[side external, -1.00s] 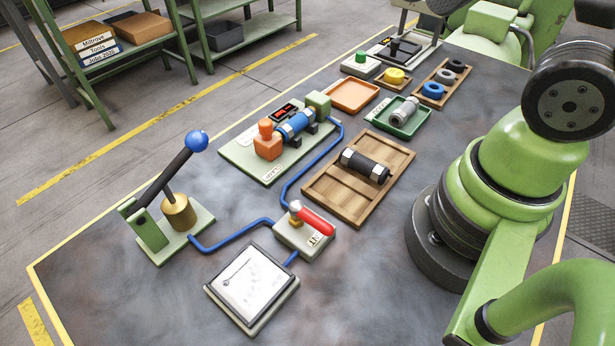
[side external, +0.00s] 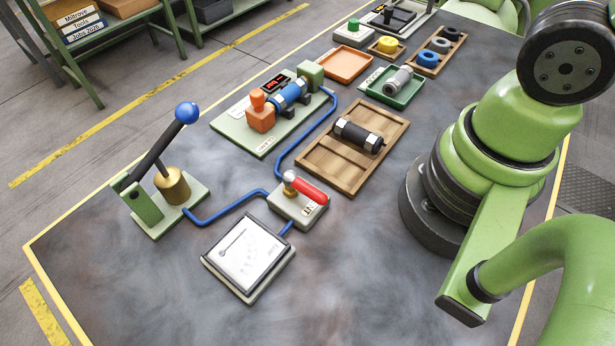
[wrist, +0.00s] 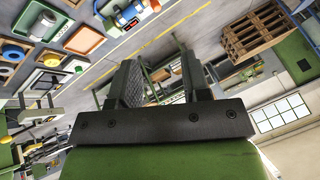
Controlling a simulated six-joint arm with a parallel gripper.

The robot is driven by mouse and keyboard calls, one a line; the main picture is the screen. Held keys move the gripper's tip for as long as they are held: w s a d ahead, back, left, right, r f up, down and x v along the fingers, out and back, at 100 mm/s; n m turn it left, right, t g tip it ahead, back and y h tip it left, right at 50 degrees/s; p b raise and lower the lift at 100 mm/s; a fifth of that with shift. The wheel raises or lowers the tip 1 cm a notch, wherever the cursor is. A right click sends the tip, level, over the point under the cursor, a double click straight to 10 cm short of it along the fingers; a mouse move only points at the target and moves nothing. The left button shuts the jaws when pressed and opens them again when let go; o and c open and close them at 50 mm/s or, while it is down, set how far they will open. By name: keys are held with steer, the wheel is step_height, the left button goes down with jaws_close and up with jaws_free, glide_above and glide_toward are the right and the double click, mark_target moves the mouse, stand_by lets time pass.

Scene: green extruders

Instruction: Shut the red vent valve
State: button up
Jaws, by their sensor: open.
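The red vent valve's handle (side external: 306,190) shows in the side external view, on a small pale block (side external: 299,210) near the middle of the bench. The handle slopes down to the right from a silver knob over a brass fitting. Blue hose runs from the block to the lever pump, the clamped cylinder and the gauge. My gripper (wrist: 160,78) shows in the wrist view, its two dark fingers apart with nothing between them. It points out over the room, away from the valve. The gripper is out of frame in the side external view, and the valve is not visible in the wrist view.
A pump with a blue-knobbed lever (side external: 187,113) stands left of the valve. A white-faced gauge (side external: 246,256) lies in front. A wooden tray (side external: 330,170) holds a black cylinder behind it. A blue cylinder fixture (side external: 288,95) stands further back. The bench front is clear.

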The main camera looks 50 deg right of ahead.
steer(key=w+a+f+n+g, duration=0.2)
steer(key=w+a+f+g, duration=0.2)
steer(key=w+f+g, duration=0.15)
steer(key=n+g, duration=0.2)
steer(key=g, duration=0.3)
glide_toward(311, 188)
steer(key=x, duration=0.8)
steer(key=shift+s+f, duration=0.1)
steer(key=shift+f, duration=0.25)
steer(key=shift+a, duration=0.1)
jaws_close()
